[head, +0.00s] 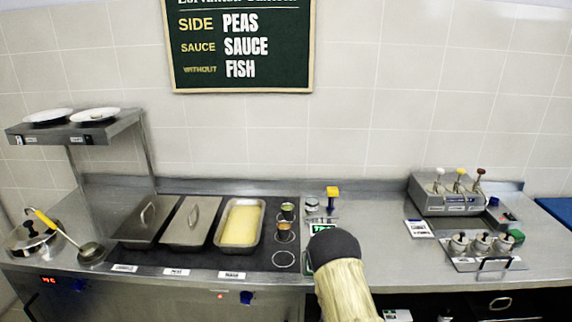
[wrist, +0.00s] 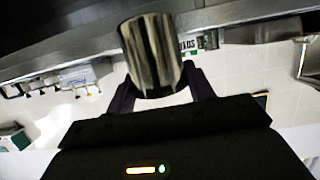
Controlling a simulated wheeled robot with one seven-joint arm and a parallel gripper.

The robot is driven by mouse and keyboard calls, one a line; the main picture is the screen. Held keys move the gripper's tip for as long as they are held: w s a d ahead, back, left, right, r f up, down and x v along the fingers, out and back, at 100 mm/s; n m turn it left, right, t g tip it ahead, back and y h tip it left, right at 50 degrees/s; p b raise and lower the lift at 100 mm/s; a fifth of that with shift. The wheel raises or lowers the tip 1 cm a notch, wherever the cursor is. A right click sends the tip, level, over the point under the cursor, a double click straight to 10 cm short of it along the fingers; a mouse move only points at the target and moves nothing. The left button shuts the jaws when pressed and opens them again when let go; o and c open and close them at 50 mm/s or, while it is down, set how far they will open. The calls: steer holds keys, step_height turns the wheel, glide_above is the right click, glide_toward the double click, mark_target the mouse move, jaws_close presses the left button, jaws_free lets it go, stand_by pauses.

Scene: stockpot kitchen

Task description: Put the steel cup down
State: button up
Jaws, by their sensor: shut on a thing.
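The steel cup (wrist: 150,52) shows in the wrist view as a shiny, slightly tapered cylinder with dark and bright streaks. My gripper (wrist: 160,84) is shut on it, with one dark finger on each side. The cup is near the dark counter edge in that view, but I cannot tell whether it touches any surface. In the head view my arm hides the gripper and the held cup. Two small cups, a green-topped one (head: 287,211) and a brownish one (head: 284,230), stand at the right end of the dark hob (head: 200,259).
An empty ring marking (head: 284,259) lies in front of the small cups. A tray of yellow food (head: 240,224) and two lidded pans (head: 190,221) stand to the left. A sauce dispenser (head: 447,195) and small pots (head: 480,243) stand right. Counter (head: 385,235) between is mostly clear.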

steer(key=shift+s+d+f+n+y, duration=0.2)
steer(key=shift+s+f+y, duration=0.05)
steer(key=shift+s+f, duration=0.2)
steer(key=shift+s+d+f+n+y, duration=0.15)
steer(key=shift+s+f+n+y, duration=0.1)
steer(key=shift+s+f, duration=0.2)
steer(key=s+f, duration=0.4)
steer(key=f, duration=0.1)
steer(key=shift+s+f, duration=0.15)
steer(key=shift+f, duration=0.05)
